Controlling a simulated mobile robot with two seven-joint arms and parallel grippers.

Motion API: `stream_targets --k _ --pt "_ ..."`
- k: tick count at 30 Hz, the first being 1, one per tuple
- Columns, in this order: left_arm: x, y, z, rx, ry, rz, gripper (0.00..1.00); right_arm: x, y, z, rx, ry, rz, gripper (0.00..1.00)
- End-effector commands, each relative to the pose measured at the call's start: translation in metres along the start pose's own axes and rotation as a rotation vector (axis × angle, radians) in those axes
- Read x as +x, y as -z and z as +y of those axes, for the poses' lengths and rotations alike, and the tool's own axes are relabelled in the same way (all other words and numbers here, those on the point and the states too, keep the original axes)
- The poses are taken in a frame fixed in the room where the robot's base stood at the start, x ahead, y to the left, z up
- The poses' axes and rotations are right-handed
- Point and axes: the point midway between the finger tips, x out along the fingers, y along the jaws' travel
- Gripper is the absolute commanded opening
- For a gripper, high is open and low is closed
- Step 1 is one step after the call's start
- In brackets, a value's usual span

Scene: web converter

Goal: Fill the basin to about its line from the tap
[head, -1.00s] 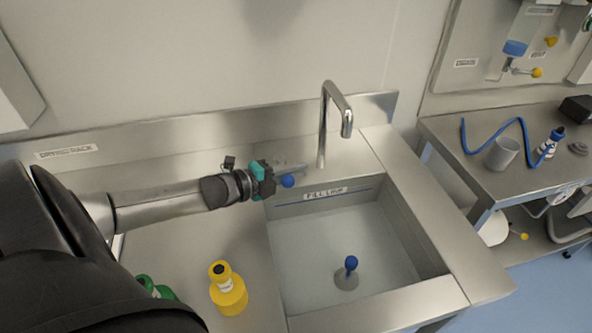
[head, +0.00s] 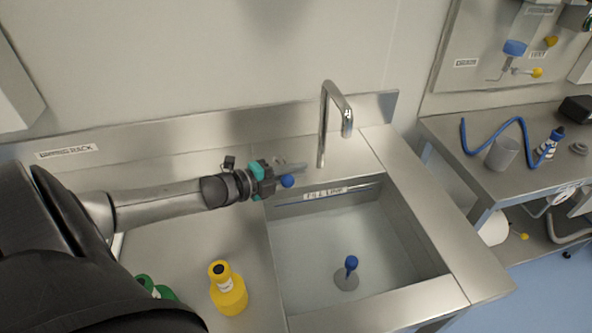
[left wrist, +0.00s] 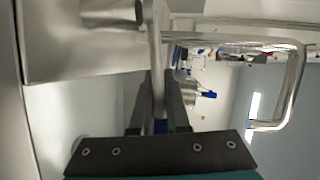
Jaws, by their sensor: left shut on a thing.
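The steel basin (head: 437,262) sits in the counter, with a label and a blue fill line (head: 340,187) on its back wall. Clear water seems to stand close to this line; its exact level is hard to tell. A plug with a blue knob (head: 351,263) stands on the basin floor. The tap (head: 324,125) rises behind the basin; no stream shows under its spout. My left gripper (head: 276,178) is shut on the tap's lever (head: 295,167), whose blue knob (head: 287,181) shows beside the fingers. The lever (left wrist: 157,60) also runs between the fingers in the left wrist view. My right gripper is out of view.
The counter right of the basin is clear.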

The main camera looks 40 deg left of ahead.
Motion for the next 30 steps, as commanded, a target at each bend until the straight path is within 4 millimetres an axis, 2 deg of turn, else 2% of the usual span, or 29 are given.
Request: stream_targets --k 8,22,30 --pt "-0.007 -0.003 0.004 0.041 -0.007 0.123 0.00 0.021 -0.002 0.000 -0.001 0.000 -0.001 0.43" --pt "-0.026 -0.008 0.009 0.104 -0.024 0.397 0.00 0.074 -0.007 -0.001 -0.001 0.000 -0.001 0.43" --pt "-0.032 -0.009 0.007 0.117 -0.035 0.464 0.00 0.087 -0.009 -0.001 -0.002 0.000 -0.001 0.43"
